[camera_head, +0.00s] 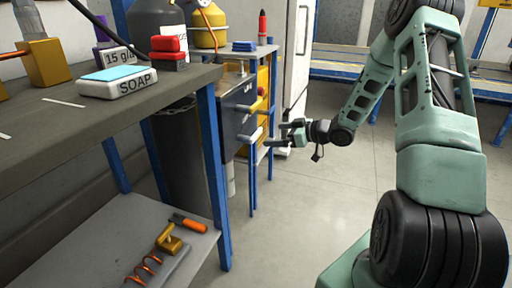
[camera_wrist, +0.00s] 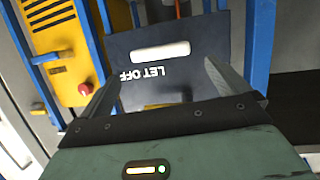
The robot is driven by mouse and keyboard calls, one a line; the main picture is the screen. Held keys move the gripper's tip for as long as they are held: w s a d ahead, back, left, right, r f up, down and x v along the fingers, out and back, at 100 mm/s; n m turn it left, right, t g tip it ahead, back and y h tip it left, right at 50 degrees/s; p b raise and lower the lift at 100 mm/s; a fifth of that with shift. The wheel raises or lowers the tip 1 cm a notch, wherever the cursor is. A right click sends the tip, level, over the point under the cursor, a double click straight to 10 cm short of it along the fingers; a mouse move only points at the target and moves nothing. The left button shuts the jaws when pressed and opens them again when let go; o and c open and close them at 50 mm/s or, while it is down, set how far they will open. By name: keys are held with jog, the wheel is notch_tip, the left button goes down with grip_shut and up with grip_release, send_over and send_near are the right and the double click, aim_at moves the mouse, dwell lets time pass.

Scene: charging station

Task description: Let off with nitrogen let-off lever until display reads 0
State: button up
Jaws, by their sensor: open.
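A dark panel (camera_head: 236,110) on the blue-framed station carries a white lever (camera_head: 249,136) and, above it, a yellow lever (camera_head: 251,107). In the wrist view the white lever (camera_wrist: 160,51) lies crosswise on the panel (camera_wrist: 215,45), beside an upside-down LET OFF label (camera_wrist: 148,73). My gripper (camera_head: 276,134) is open and empty, just right of the white lever and apart from it. In the wrist view its fingers (camera_wrist: 162,72) stand to either side of the label, with the lever beyond their tips. I cannot make out a display reading.
A yellow box with a red button (camera_wrist: 85,88) is beside the panel. Blue posts (camera_head: 212,160) frame the workbench and station. The floor (camera_head: 300,220) in the middle is clear.

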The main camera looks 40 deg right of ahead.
aim_at(258, 135)
jog(key=s+d+f+t+y+b, duration=0.2)
jog(key=s+d+f+y, duration=0.1)
jog(key=s+d, duration=0.3)
jog(key=shift+n, duration=0.3)
jog(key=b+x, duration=0.2)
jog(key=x, duration=0.3)
jog(key=b+x, duration=0.1)
jog(key=x, duration=0.5)
jog(key=a+r+b+x, duration=0.1)
jog(key=b+x, duration=0.1)
jog(key=x, duration=0.4)
jog(key=shift+s+b, duration=0.25)
jog(key=shift+b, duration=0.1)
jog(key=shift+y, duration=0.3)
jog(key=c, duration=1.1)
jog(key=shift+o, duration=0.2)
jog(key=shift+r, duration=0.1)
